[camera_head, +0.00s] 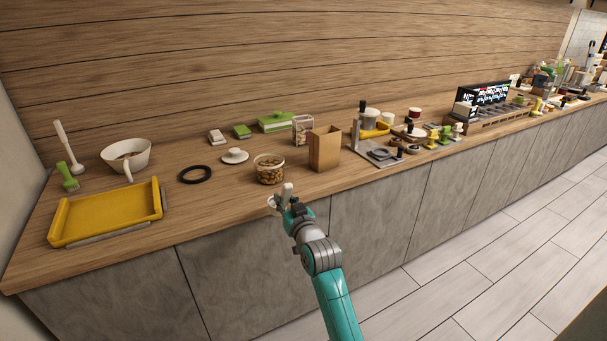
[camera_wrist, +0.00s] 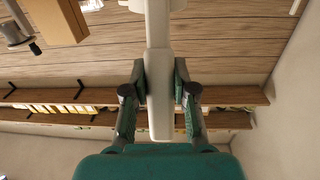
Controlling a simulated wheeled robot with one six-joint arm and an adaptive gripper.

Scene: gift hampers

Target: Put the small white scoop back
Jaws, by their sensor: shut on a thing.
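My gripper (camera_head: 286,203) is at the counter's front edge, just in front of a clear tub of brown nut-like pieces (camera_head: 269,172). In the wrist view its two fingers (camera_wrist: 160,82) are shut on a long white handle, which I take to be the small white scoop (camera_wrist: 159,115). The handle runs up between the fingers to a wider white part at the top edge, where the view cuts it off. In the head view the white scoop (camera_head: 271,202) shows only as a small pale shape by the fingertips, and its full form is hard to make out.
A brown paper bag (camera_head: 324,149) stands right of the tub. A white lid (camera_head: 235,156) and a black ring (camera_head: 195,174) lie to the left. A yellow tray (camera_head: 107,212) and white bowl (camera_head: 126,155) are further left. Bare wood (camera_head: 225,207) lies between tray and gripper.

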